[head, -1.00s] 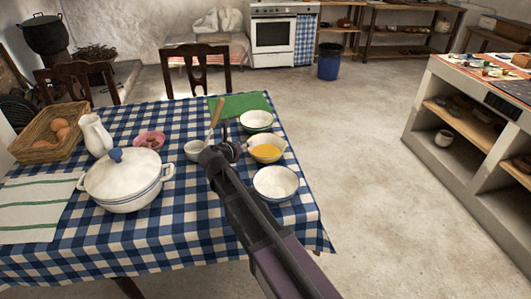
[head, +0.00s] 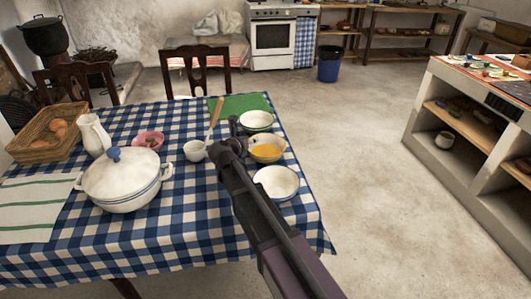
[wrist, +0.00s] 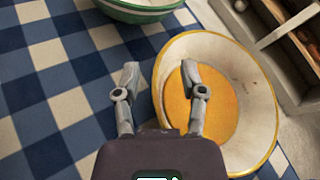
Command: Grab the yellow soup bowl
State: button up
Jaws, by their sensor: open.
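The yellow soup bowl (head: 267,150) is white with a yellow rim and holds orange-yellow soup. It sits near the right edge of the table, between two other bowls. In the wrist view the bowl (wrist: 253,100) fills the right side. My gripper (head: 236,126) is just left of the bowl in the head view. In the wrist view my gripper (wrist: 163,80) is open, with its left finger over the cloth and its right finger in front of the soup, so the bowl's left rim runs between the fingers. Whether the fingers touch the bowl I cannot tell.
A green-rimmed bowl (head: 256,121) stands behind and a white bowl (head: 276,182) stands in front. The floor right of the table is clear.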

grip_shut()
jog(key=shift+r, duration=0.25)
dwell(0.8)
jog(key=shift+r+p, duration=4.55)
jog(key=shift+p, duration=0.2)
jog(key=shift+r, duration=0.2)
